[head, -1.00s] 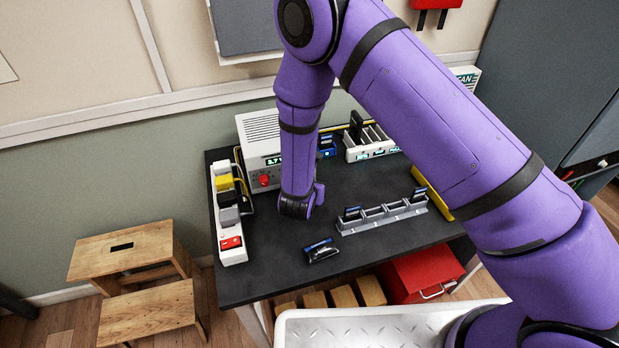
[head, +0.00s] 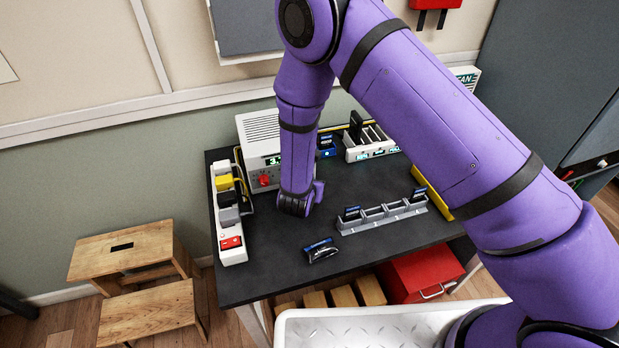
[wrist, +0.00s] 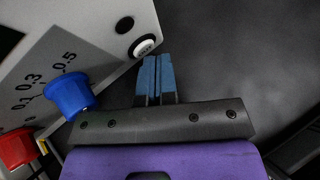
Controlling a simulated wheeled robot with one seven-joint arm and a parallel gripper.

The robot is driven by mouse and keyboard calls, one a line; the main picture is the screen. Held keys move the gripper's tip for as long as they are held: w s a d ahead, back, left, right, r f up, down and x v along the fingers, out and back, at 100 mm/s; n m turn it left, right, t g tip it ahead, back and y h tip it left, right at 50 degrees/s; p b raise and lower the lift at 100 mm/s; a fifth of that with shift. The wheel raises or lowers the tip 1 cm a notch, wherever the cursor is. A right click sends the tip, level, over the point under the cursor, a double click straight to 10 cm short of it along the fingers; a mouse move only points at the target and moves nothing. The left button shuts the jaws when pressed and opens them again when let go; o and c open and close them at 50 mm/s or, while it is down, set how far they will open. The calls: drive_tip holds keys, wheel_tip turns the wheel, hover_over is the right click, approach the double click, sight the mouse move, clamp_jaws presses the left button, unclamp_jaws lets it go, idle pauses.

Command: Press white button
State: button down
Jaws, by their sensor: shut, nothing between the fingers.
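The white button (wrist: 144,47) is a round button with dark lettering near the edge of a grey panel in the wrist view. My gripper (wrist: 157,60) is shut and empty, its blue fingertips together just below and right of the button in the picture. I cannot tell whether the tips touch it. The panel appears to belong to the white instrument box (head: 258,128) at the back left of the dark table in the head view. There my arm hides the fingers and the button.
A black button (wrist: 125,25), a blue knob (wrist: 70,92) and a red knob (wrist: 16,147) share the panel. A power strip (head: 235,255) lies left on the table (head: 265,285). A grey slotted rack (head: 385,222) and a dark phone-like device (head: 321,251) stand in front.

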sight(316, 208)
drive_tip(key=shift+w+r, duration=0.25)
drive_tip(key=shift+w, duration=0.2)
idle(0.5)
drive_tip(key=shift+s, duration=0.15)
drive_tip(key=shift+s+d+f, duration=0.1)
drive_tip(key=shift+s+f, duration=0.1)
drive_tip(key=shift+s, duration=0.5)
drive_tip(key=shift+s, duration=0.25)
drive_tip(key=shift+s+d, duration=0.25)
drive_tip(key=shift+s, duration=0.5)
drive_tip(key=shift+s+d, duration=0.2)
drive_tip(key=shift+s, duration=0.5)
drive_tip(key=shift+s+d, duration=0.25)
drive_tip(key=shift+s, duration=0.5)
